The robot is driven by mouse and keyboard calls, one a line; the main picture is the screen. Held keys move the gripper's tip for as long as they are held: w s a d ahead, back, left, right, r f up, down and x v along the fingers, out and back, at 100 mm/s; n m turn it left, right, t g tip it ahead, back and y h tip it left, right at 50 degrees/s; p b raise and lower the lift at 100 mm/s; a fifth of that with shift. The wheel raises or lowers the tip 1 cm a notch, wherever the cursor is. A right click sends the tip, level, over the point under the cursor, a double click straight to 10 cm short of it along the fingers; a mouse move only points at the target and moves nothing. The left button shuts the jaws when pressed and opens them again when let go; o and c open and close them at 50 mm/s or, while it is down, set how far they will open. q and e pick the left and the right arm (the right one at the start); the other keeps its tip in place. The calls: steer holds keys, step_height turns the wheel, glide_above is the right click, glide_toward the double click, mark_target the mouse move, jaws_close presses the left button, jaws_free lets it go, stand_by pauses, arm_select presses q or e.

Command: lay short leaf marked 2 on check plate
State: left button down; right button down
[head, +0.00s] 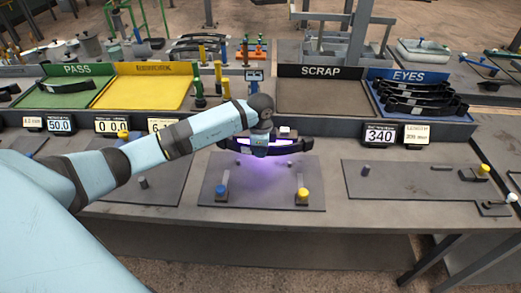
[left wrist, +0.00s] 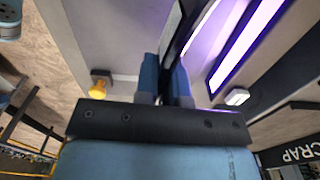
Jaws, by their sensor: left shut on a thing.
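My left gripper (head: 262,148) reaches over the middle of the bench, behind a grey plate (head: 235,195) lit purple. The plate has a blue knob (head: 221,190) and a yellow knob (head: 302,196) on clamps. The gripper is shut on a dark curved leaf (head: 292,148), which spans both sides of the gripper at the plate's back edge. In the left wrist view the blue fingers (left wrist: 166,78) pinch the leaf's thin edge (left wrist: 178,35). No mark 2 is readable on it. I cannot tell whether the leaf touches the plate. My right gripper is out of view.
Behind stand a green PASS tray (head: 62,92), a yellow tray (head: 150,92), a SCRAP tray (head: 325,98) and a blue EYES tray (head: 462,113) with several dark leaves. Another grey plate (head: 400,180) with posts lies to the right.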

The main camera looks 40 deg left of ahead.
arm_select(q)
steer(key=b, duration=0.4)
glide_above(260, 171)
steer(key=shift+s+d+f, duration=0.1)
steer(key=shift+f, duration=0.65)
steer(key=shift+s+d+f, duration=0.15)
steer(key=shift+f, duration=0.6)
steer(key=shift+s+d+f, duration=0.1)
steer(key=shift+f, duration=0.65)
steer(key=shift+f+b, duration=0.65)
steer(key=shift+f, duration=1.2)
steer(key=shift+p, duration=0.45)
steer(key=shift+w+a, duration=0.35)
steer(key=shift+w, duration=0.1)
steer(key=shift+f+b, duration=0.2)
steer(key=shift+b, duration=0.15)
steer(key=c, duration=0.7)
jaws_free()
steer(key=shift+s+f, duration=0.1)
steer(key=shift+f, duration=0.1)
steer(key=shift+o, duration=0.2)
steer(key=shift+r, duration=0.15)
